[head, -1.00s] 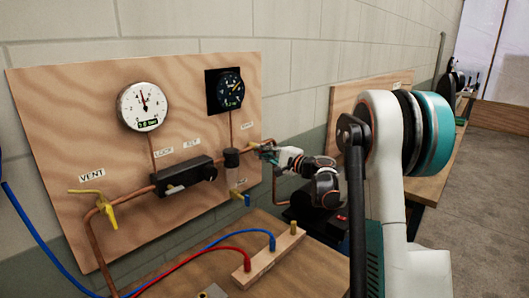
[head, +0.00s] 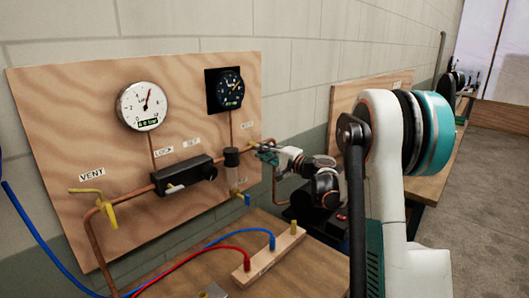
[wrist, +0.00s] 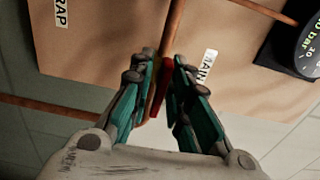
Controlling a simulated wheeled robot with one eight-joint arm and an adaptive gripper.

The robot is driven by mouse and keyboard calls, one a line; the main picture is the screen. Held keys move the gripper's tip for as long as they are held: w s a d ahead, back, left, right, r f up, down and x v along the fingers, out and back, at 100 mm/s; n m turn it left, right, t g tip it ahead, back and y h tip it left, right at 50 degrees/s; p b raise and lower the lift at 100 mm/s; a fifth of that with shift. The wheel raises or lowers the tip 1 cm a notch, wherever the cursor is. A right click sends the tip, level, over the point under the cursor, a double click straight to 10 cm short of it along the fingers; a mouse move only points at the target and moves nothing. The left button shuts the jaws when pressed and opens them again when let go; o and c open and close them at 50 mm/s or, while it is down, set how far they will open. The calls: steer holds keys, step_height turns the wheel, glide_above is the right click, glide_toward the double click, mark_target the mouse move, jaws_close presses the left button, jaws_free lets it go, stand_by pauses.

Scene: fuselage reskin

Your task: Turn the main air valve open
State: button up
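The main air valve's red handle (wrist: 160,90) shows in the wrist view between my fingers, beside the copper pipe (wrist: 172,30). The MAIN label (wrist: 207,66) is just to its right. My gripper (wrist: 165,70) has its two teal-sided fingers apart, one on each side of the handle. The handle seems close to the right finger; contact is unclear. In the head view my gripper (head: 262,153) is at the right edge of the plywood panel (head: 60,130), and it hides most of the valve.
The panel carries a white gauge (head: 143,106), a dark gauge (head: 229,89), a black regulator block (head: 185,175) and a yellow vent valve (head: 107,212). Below, blue and red hoses join a wooden manifold block (head: 268,258) on the bench. A second panel (head: 345,110) stands at right.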

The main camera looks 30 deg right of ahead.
steer(key=shift+o, duration=0.2)
steer(key=v, duration=1.2)
steer(key=shift+r, duration=0.1)
